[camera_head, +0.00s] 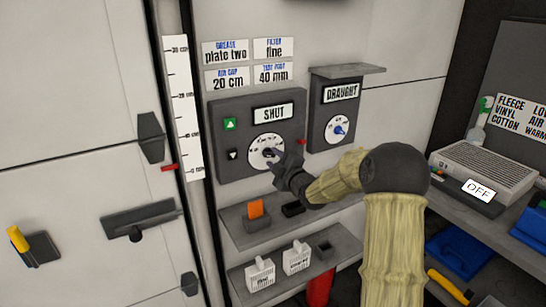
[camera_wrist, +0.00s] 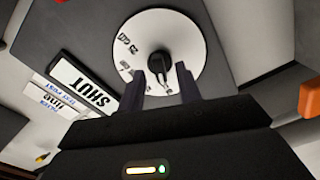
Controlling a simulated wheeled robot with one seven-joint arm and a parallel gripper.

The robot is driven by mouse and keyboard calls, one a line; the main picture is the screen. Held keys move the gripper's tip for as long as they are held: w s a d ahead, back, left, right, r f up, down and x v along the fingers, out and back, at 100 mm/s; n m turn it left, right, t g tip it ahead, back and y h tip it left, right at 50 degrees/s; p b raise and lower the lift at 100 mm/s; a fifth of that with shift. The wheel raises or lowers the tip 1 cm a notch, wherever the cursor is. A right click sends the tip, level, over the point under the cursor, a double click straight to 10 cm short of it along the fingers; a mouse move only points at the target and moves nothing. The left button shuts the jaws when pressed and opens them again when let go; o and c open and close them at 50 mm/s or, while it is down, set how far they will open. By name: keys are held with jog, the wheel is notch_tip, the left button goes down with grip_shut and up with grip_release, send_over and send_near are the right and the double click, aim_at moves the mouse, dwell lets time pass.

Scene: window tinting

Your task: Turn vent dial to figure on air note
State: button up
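The note marked "AIR GAP" (camera_head: 228,79) reads 20 cm and is on the wall above the panels. Below it a grey panel (camera_head: 226,165) has a "SHUT" display (camera_head: 273,113) and a round white dial (camera_head: 257,142) with a dark knob. In the wrist view this dial (camera_wrist: 190,38) shows small marks that I cannot read surely, and its knob (camera_wrist: 160,60) is near my fingertips. My gripper (camera_head: 277,156) is at the dial's lower right, fingers apart, the knob seen at the gap between them (camera_wrist: 168,75). I cannot tell whether they touch it.
A "DRAUGHT" panel (camera_head: 322,116) with its own blue-knobbed dial (camera_head: 338,128) is to the right, under a small ledge (camera_head: 347,70). Shelves (camera_head: 290,252) below hold an orange block (camera_head: 256,208) and white holders (camera_head: 260,275). An upright ruler (camera_head: 183,110) is on the left.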

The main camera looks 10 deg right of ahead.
jog(key=shift+w+a, duration=0.15)
jog(key=shift+w, duration=0.4)
grip_shut()
